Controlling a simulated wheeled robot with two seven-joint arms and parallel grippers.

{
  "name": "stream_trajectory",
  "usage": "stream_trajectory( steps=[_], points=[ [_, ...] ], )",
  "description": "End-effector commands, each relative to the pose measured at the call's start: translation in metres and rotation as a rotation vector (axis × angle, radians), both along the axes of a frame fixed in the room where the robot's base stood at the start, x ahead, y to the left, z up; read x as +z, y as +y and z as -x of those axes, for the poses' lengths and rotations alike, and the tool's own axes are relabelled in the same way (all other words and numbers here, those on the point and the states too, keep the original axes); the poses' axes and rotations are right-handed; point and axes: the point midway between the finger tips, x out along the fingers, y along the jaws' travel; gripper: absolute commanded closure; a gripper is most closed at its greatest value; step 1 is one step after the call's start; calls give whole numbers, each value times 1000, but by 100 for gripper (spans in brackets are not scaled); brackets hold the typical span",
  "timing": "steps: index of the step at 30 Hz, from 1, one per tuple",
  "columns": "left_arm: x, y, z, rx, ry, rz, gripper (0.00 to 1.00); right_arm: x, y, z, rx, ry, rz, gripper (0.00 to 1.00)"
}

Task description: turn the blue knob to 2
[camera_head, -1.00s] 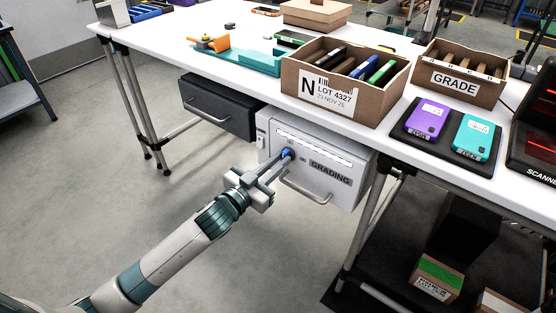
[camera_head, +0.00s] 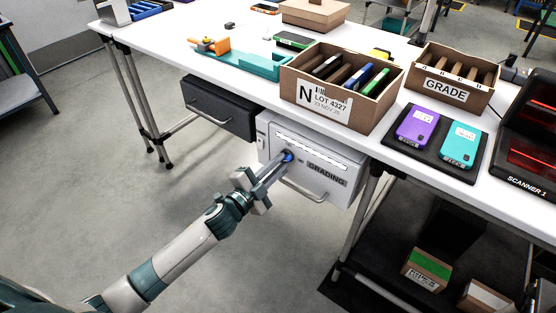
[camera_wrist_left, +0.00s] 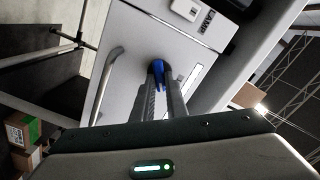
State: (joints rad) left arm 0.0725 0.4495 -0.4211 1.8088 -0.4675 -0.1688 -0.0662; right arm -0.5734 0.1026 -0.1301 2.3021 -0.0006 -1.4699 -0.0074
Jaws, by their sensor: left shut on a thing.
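The blue knob (camera_head: 288,157) is on the front of the light grey GRADING drawer unit (camera_head: 338,168) under the table. My left gripper (camera_head: 283,161) reaches it from the lower left, with its two fingers shut on the knob. In the left wrist view the blue knob (camera_wrist_left: 158,70) shows between the ends of the two fingers (camera_wrist_left: 162,88). The fingers hide much of the knob, and I cannot read its pointer or any scale marks. My right gripper is in neither view.
The drawer handle (camera_head: 306,193) sticks out just below the knob. A dark drawer (camera_head: 218,105) hangs to its left, and a table leg (camera_head: 358,215) stands to its right. The LOT 4327 carton (camera_head: 322,98) stands on the table above.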

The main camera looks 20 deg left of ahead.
Motion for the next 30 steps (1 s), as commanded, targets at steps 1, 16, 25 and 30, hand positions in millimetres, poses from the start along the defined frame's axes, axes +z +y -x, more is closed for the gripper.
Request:
stream_trajectory(
  steps=[1, 16, 25, 30],
  points=[
    [2, -1, 0, -1, -14, -40, 100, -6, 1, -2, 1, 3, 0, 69],
    [-2, -2, 1, -1, -162, -445, 100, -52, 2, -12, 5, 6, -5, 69],
    [-3, -2, 1, -2, -205, -562, 100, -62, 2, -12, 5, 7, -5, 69],
    [-3, -2, 1, -2, -212, -581, 100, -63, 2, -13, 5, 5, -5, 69]
  ],
)
